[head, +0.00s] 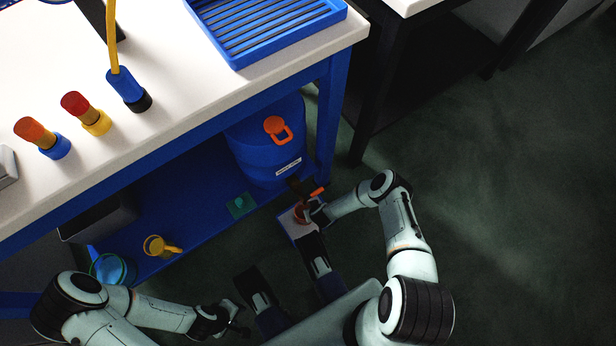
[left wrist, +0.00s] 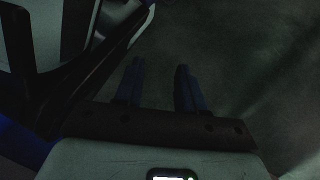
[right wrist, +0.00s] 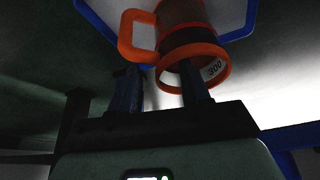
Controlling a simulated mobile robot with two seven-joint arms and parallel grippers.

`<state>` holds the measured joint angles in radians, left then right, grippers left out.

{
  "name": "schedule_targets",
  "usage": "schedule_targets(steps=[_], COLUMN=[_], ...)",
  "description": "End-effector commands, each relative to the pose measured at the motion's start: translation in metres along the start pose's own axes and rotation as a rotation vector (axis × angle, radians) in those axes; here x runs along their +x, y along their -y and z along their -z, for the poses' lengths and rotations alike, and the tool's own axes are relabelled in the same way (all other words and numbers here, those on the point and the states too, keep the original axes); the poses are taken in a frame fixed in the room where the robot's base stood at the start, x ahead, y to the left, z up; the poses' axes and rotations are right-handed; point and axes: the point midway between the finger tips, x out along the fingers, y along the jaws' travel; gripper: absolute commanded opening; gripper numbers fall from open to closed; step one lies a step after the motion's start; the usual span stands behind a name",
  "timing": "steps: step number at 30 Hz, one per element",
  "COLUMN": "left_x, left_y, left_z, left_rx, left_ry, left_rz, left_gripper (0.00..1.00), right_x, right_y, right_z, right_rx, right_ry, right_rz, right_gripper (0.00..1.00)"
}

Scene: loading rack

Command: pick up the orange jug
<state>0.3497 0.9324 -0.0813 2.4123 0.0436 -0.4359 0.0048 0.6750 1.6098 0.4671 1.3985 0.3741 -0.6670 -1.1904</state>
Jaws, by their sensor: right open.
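The orange jug (right wrist: 180,27) shows in the right wrist view, with a loop handle (right wrist: 138,36) on its left and a dark band below its orange rim. A white surface with a blue edge is behind it. My right gripper (right wrist: 160,80) is open at the jug's rim; its right finger overlaps the mouth and its left finger is near the handle. I cannot tell whether they touch. In the head view the jug (head: 300,213) is small and partly hidden beside my right gripper (head: 309,207). My left gripper (head: 235,322) is open and empty; its fingers (left wrist: 160,85) stand apart.
A blue drum (head: 255,150) with an orange cap stands under the white-topped bench (head: 190,60). A yellow jug (head: 155,246) and a teal bucket (head: 110,268) are on the blue lower shelf. Open dark floor (head: 520,220) lies to the right.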

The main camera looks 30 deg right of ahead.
Motion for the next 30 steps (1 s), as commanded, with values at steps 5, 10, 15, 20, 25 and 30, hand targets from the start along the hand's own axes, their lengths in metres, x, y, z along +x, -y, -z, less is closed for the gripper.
schedule_targets(steps=[5, 10, 15, 20, 25, 30], left_x=[0.011, 0.011, 0.010, 0.010, 0.010, 0.010], left_y=[0.012, 0.014, 0.014, 0.013, 0.013, 0.013], left_z=[-0.015, -0.018, -0.017, -0.017, -0.017, -0.017], left_rx=[-0.018, -0.021, -0.020, -0.019, -0.019, -0.019], left_ry=[0.058, 0.067, 0.066, 0.065, 0.064, 0.064], left_rz=[0.025, 0.029, 0.028, 0.027, 0.027, 0.027], left_gripper=[0.39, 0.39, 0.39, 0.39, 0.39, 0.39], right_x=[0.021, 0.022, 0.022, 0.022, 0.022, 0.022], right_y=[0.000, 0.000, 0.000, 0.000, 0.000, -0.001], right_z=[0.000, 0.000, 0.000, 0.000, -0.001, -0.001], right_rx=[0.001, 0.001, 0.000, 0.000, 0.000, -0.001], right_ry=[0.000, 0.001, 0.001, 0.001, 0.001, 0.002], right_rz=[-0.001, 0.000, 0.000, 0.000, 0.000, -0.001], right_gripper=[0.46, 0.46, 0.24, 0.00, 0.00, 0.00])
